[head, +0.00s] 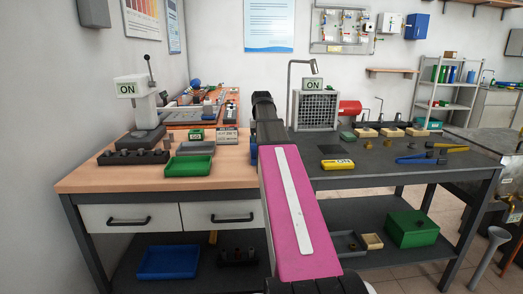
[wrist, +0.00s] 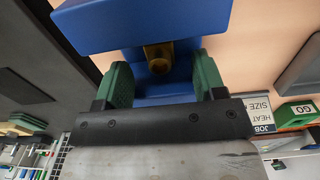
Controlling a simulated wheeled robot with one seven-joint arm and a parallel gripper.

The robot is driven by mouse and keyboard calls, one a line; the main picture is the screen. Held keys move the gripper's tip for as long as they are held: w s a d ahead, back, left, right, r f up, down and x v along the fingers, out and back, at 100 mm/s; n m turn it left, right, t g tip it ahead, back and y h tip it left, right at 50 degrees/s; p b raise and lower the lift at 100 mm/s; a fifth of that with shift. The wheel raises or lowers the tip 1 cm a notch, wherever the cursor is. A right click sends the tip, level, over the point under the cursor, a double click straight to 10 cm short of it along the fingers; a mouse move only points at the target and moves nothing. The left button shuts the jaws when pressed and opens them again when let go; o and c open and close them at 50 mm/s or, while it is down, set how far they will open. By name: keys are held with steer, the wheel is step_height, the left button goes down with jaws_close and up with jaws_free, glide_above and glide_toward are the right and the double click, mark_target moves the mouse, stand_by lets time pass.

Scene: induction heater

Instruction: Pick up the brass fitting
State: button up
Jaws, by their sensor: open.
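The brass fitting (wrist: 158,58) shows in the wrist view as a short, dull gold tube with a dark round opening. It sits in or against a blue block (wrist: 150,25). My gripper (wrist: 161,70) is open, with one green-padded finger to each side of the fitting. I see gaps between the pads and the brass, and nothing is held. In the head view my arm hides the fitting and the fingers; only a small blue piece (head: 253,153) shows beside the arm, probably the same block.
The wooden bench (head: 85,178) carries a green tray (head: 188,166), a dark block with holes (head: 133,157) and a press-like device (head: 146,108). The dark table (head: 440,172) to the right holds a yellow box (head: 338,164) and blue-handled tongs (head: 420,160). Its middle is mostly clear.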

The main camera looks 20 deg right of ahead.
steer(key=shift+f, duration=1.6)
steer(key=c, duration=1.1)
steer(key=shift+r, duration=0.1)
